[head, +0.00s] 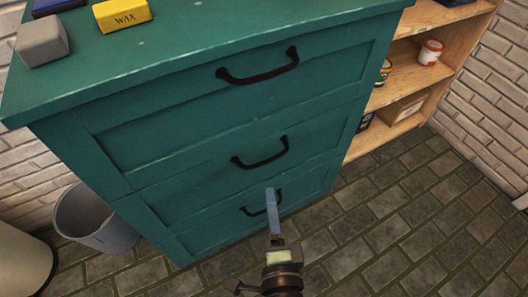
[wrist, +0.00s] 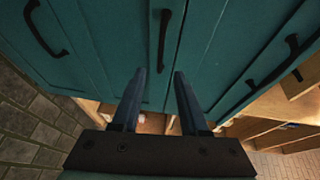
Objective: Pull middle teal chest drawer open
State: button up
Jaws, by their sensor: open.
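The teal chest (head: 185,140) has three drawers, one above another, all looking shut, each with a black bar handle. The middle drawer's handle (head: 261,153) is in clear view. In the wrist view, the middle handle (wrist: 162,55) runs up the picture, straight ahead of the gap between my fingertips. My gripper (head: 270,192) is open and empty, its fingers (wrist: 160,73) apart on either side of that line. In the head view it overlaps the bottom drawer's handle (head: 252,211). I cannot tell how far the fingertips are from the chest front.
A yellow wax block (head: 121,15) and a grey block (head: 42,41) lie on the chest top. A wooden shelf (head: 415,75) with small jars stands at right. A grey bin (head: 90,220) stands at left. The paved floor (head: 400,220) in front is clear.

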aim_at(265, 161)
jog(key=w, duration=0.3)
jog(key=w+a, duration=0.1)
jog(key=w, duration=0.3)
jog(key=w+f, duration=0.1)
jog(key=w, duration=0.3)
jog(key=shift+w+a, duration=0.25)
jog(key=shift+a, duration=0.05)
grip_shut()
jog(key=shift+f, duration=0.1)
dwell(0.9)
